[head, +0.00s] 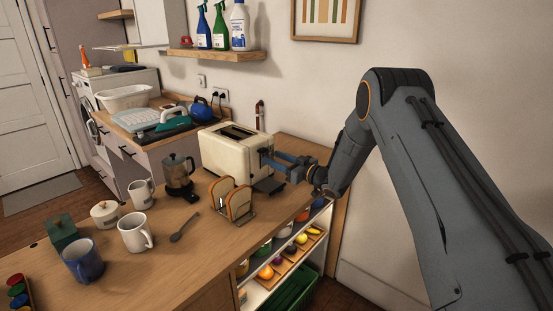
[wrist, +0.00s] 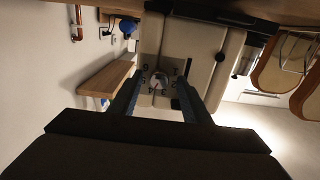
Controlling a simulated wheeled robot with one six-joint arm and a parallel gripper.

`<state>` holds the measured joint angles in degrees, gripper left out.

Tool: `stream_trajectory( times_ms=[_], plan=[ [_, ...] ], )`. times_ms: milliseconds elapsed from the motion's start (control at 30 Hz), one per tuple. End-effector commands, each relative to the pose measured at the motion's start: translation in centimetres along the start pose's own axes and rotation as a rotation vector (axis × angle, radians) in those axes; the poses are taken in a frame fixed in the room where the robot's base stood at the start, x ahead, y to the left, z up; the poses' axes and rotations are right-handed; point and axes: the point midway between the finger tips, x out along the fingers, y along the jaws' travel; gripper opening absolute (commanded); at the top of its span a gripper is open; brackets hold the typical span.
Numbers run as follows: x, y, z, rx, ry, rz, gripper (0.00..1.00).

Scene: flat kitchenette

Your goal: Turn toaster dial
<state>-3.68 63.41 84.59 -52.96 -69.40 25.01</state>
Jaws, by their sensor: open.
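The cream toaster (head: 228,155) stands on the wooden counter, its end facing my arm. My gripper (head: 268,158) is at that end, with its fingers pointing at the toaster. In the wrist view, which is turned over, the pale round dial (wrist: 158,82) sits on the toaster's end panel (wrist: 205,55) with dark marks around it. My gripper (wrist: 161,88) is open there, one finger on each side of the dial in the picture. I cannot tell whether the fingers touch it. In the head view the dial is hidden.
A toast rack with bread (head: 239,204) stands close in front of the toaster. A moka pot (head: 178,172), mugs (head: 136,232) and a spoon (head: 184,228) are further left. A dark flat piece (head: 269,186) lies below my gripper. The wall is behind.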

Motion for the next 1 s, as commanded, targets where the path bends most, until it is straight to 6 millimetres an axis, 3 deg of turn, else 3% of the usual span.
stream_trajectory(
  times_ms=[167, 433, 733, 1000],
  plan=[
    [0.01, 0.00, 0.03, 0.000, 0.000, 0.000, 0.44],
    [-0.01, -0.02, 0.03, 0.000, 0.000, 0.000, 0.03],
    [0.00, 0.00, 0.13, -0.031, 0.000, 0.000, 0.02],
    [0.10, -0.02, 0.28, -0.185, 0.000, -0.002, 0.02]
  ],
)
